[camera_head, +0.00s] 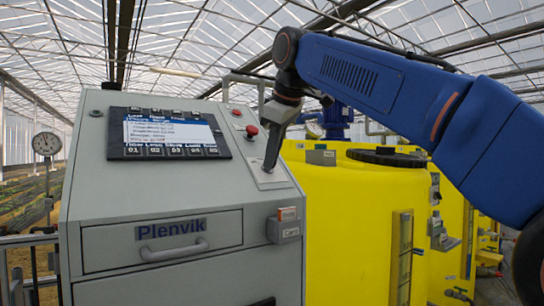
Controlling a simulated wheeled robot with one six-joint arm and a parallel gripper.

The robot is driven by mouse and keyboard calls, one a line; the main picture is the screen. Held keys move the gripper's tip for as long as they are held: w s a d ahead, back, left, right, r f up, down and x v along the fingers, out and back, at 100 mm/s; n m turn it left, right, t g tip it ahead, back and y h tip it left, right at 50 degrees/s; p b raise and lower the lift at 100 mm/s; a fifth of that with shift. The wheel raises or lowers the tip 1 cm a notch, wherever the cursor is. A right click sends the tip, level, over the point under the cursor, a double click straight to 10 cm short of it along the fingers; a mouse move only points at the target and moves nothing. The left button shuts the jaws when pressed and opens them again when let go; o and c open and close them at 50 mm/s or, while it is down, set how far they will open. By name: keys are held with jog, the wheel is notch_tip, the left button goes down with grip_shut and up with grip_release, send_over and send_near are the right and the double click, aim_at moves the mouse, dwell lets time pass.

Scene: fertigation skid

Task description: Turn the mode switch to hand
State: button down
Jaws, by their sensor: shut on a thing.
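A grey control cabinet (215,150) labelled Plenvik stands at the left, with a sloped top panel. A light switch plate (279,181) sits at the right side of that panel. My gripper (270,166) reaches down to this plate from above, and its dark jaws are shut on the mode switch there. The jaws hide the switch, so I cannot tell its position or read its marks.
A red button (252,130) sits close to the left of my gripper. A display screen (168,133) is farther left. A drawer handle (174,249) sticks out below. Large yellow tanks (350,225) stand to the right, under my blue arm.

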jog(key=m, duration=0.3)
jog(key=shift+w+d, duration=0.1)
jog(key=shift+m+g+y, duration=0.4)
jog(key=shift+m, duration=1.5)
jog(key=c, duration=1.9)
grip_release()
jog(key=shift+r, duration=0.15)
jog(key=v, duration=1.1)
jog(key=shift+d+r, duration=0.25)
jog(key=shift+r, duration=0.05)
